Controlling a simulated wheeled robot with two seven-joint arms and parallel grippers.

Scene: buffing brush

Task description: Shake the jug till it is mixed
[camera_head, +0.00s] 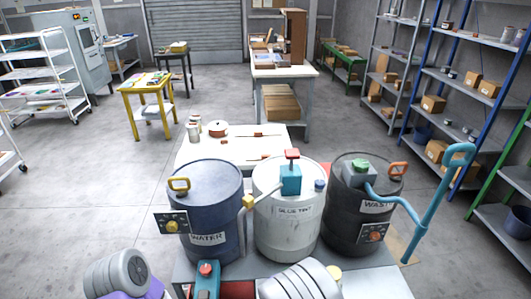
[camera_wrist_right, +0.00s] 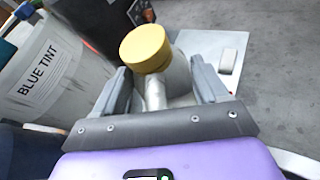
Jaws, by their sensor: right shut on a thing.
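The jug (camera_wrist_right: 177,78) has a yellow cap (camera_wrist_right: 145,48) and a pale grey body. In the right wrist view my right gripper (camera_wrist_right: 158,80) is shut on the jug's pale handle, with a finger on either side. I cannot see the liquid inside. My left arm shows at the lower left, but its fingers are out of view.
A blue WATER drum (camera_head: 207,210), white BLUE TINT drum (camera_head: 288,225) and black WASTE drum (camera_head: 362,215) stand close together ahead. A teal device with a red top (camera_head: 207,280) stands at the bottom. A white table (camera_head: 230,148) lies behind the drums. Open floor lies left.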

